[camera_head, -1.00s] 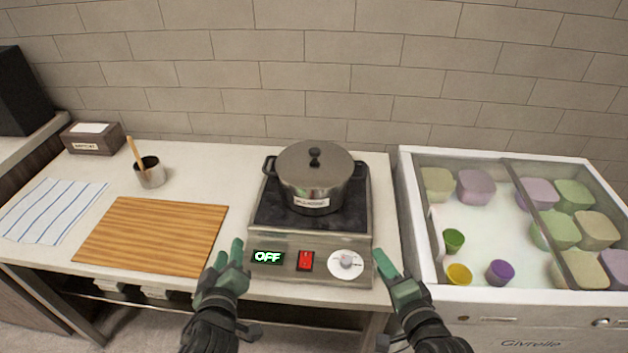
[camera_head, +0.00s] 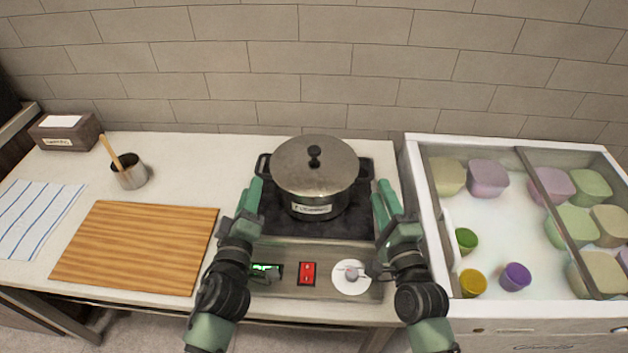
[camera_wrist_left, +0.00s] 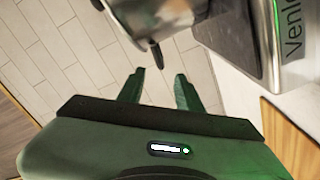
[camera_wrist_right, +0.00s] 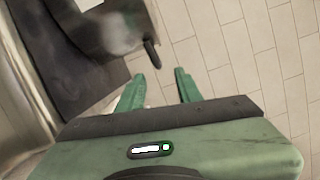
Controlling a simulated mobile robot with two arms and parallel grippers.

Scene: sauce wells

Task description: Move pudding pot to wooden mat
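The pudding pot (camera_head: 312,181) is a dark metal pot with a lid, a front label and two side handles. It stands upright on the hot plate (camera_head: 270,222). The wooden mat (camera_head: 135,247) lies bare on the counter at the left. My left gripper (camera_head: 250,196) is open and empty by the pot's left side. My right gripper (camera_head: 386,200) is open and empty by its right side. The pot's handles show beyond the open fingers in the left wrist view (camera_wrist_left: 157,55) and the right wrist view (camera_wrist_right: 152,54), apart from them.
A metal cup (camera_head: 131,176) with a wooden stick, a striped cloth (camera_head: 35,218) and a brown box (camera_head: 66,131) are on the counter. A glass-topped freezer (camera_head: 432,245) with several colored tubs stands at the right. A brick wall (camera_head: 330,65) is behind.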

